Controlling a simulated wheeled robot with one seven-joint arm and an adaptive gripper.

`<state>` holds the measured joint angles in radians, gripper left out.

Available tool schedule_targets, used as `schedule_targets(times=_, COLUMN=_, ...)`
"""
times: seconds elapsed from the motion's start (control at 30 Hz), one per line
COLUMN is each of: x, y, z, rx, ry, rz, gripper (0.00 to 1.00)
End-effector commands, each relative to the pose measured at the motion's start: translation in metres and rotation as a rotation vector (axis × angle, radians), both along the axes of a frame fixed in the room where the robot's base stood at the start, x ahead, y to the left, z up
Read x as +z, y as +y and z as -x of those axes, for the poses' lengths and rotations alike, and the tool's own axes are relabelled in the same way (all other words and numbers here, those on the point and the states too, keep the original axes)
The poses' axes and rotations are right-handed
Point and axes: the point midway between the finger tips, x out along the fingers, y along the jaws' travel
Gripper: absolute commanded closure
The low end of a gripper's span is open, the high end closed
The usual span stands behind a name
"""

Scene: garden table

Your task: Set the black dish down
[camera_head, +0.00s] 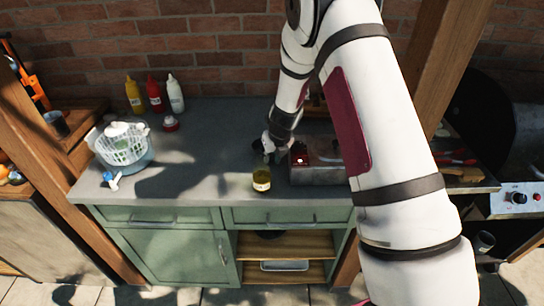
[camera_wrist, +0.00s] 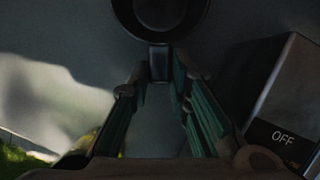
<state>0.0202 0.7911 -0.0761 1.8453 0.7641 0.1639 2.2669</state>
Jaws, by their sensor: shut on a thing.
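The black dish (camera_wrist: 160,14) is round and dark, cut off by the top edge of the wrist view, with a short handle (camera_wrist: 159,62) pointing back at me. My gripper (camera_wrist: 159,78) is closed on this handle, one green-padded finger on each side. In the head view the dish (camera_head: 257,146) is a small dark shape at the left of my gripper (camera_head: 270,150), over the grey counter (camera_head: 205,160). My gripper hides part of it. I cannot tell whether the dish touches the counter.
A yellow jar (camera_head: 262,180) stands near the counter's front edge, close to the gripper. A grey metal box (camera_head: 318,175) is just right; its "OFF" side shows in the wrist view (camera_wrist: 284,137). A salad spinner (camera_head: 124,148) and bottles (camera_head: 154,93) stand left. Counter between is clear.

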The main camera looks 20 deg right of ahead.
Motion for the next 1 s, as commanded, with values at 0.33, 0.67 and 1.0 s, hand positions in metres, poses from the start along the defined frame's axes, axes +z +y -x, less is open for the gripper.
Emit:
schedule_targets(times=0.33, x=-0.003, y=0.0, z=0.0, rx=0.0, ry=0.0, rz=0.0, gripper=0.62)
schedule_targets(times=0.67, x=0.006, y=0.0, z=0.002, rx=0.0, ry=-0.001, rz=0.001, gripper=0.62)
schedule_targets(times=1.0, x=0.065, y=-0.001, z=0.025, rx=0.003, ry=-0.003, rz=0.001, gripper=0.62)
